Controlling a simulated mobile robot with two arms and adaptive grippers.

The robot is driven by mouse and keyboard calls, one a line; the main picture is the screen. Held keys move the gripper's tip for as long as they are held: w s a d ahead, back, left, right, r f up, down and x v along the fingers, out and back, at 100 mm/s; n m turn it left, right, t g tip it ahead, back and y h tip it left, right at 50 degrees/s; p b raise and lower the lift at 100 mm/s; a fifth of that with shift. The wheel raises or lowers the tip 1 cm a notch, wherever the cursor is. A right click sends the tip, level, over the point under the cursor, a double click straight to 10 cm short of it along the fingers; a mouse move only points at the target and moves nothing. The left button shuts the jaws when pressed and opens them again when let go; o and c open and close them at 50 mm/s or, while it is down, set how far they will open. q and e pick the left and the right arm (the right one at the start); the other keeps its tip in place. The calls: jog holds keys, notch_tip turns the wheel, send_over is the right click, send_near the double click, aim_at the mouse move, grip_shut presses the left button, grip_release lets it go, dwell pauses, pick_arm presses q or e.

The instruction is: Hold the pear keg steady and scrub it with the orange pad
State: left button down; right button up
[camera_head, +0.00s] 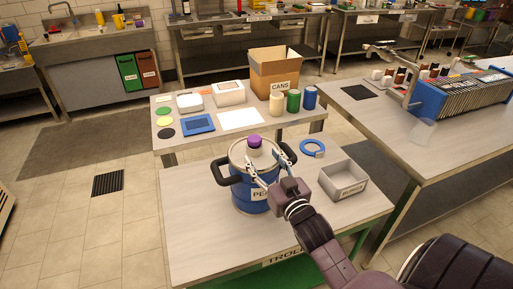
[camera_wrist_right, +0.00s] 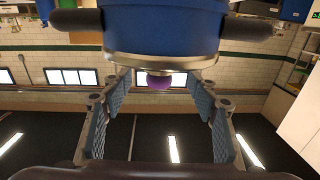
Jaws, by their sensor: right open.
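The pear keg (camera_head: 246,198) is a blue drum with a pale metal lid, a purple knob (camera_head: 254,141) and dark side handles. It stands upright on the near table, its label partly hidden by my right gripper (camera_head: 266,163). That gripper is open, fingers spread on the near side of the lid. In the right wrist view the keg (camera_wrist_right: 165,28) fills the top, and its purple knob (camera_wrist_right: 160,82) shows between the open fingers (camera_wrist_right: 160,92); I cannot tell whether they touch it. I cannot clearly make out an orange pad. My left gripper is out of view.
A grey bin (camera_head: 344,181) and a blue ring (camera_head: 312,147) are on the near table, right of the keg. Behind stand a CANS box (camera_head: 275,74), several cans, a blue tray (camera_head: 198,124) and coloured discs. The near table's left part (camera_head: 195,235) is clear.

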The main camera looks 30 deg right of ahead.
aim_at(258, 151)
jog(key=w, duration=0.3)
jog(key=w+d, duration=0.1)
jog(key=w, duration=0.3)
jog(key=shift+d+p, duration=0.15)
jog(key=shift+p, duration=0.2)
jog(key=shift+s, duration=0.1)
jog(key=shift+c, duration=0.5)
grip_shut()
jog(key=c, duration=0.7)
grip_release()
jog(key=shift+c, duration=0.2)
jog(key=c, duration=0.5)
jog(key=shift+c, duration=0.2)
